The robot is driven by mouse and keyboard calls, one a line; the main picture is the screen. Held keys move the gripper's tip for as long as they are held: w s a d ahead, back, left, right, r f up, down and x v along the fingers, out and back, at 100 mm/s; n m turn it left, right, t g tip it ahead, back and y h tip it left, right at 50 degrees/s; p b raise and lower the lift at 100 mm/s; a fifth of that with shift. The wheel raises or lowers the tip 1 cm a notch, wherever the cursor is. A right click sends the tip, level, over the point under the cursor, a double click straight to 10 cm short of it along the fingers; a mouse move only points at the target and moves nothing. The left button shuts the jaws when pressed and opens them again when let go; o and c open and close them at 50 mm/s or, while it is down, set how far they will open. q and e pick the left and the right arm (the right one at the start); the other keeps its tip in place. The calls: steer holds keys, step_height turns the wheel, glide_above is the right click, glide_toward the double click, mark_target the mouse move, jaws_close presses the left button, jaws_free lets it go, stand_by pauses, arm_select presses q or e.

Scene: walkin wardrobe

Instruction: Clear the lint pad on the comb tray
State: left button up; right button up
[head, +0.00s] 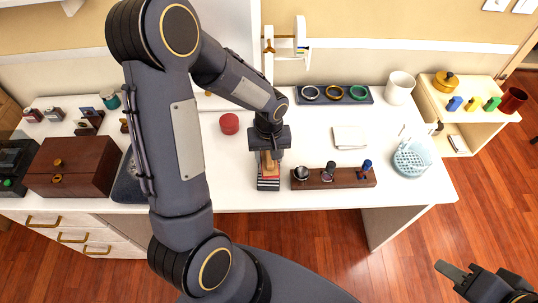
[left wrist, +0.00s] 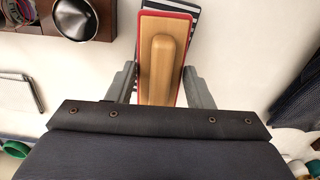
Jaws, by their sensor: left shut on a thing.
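The lint pad (left wrist: 162,62) appears to be the wooden block with a raised handle and a red edge. My left gripper (left wrist: 161,88) is shut on it, one finger on each side. In the head view my left gripper (head: 268,156) points down at the table, hiding much of the pad. What looks like the comb tray (head: 268,183), with dark and light stripes, lies under the pad; its stripes also show in the left wrist view (left wrist: 203,12). I cannot tell whether pad and tray touch. My right gripper (head: 455,270) is at the lower right, away from the table, its jaw opening unclear.
A dark wooden holder (head: 333,178) with brushes stands just right of the tray. A red round item (head: 229,124) lies to the left, and a folded white cloth (head: 349,137) to the right. A light-blue basket (head: 412,158) stands near the table's right end.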

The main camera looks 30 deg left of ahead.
arm_select(q)
steer(key=shift+r+p, duration=1.25)
steer(key=shift+r, duration=0.95)
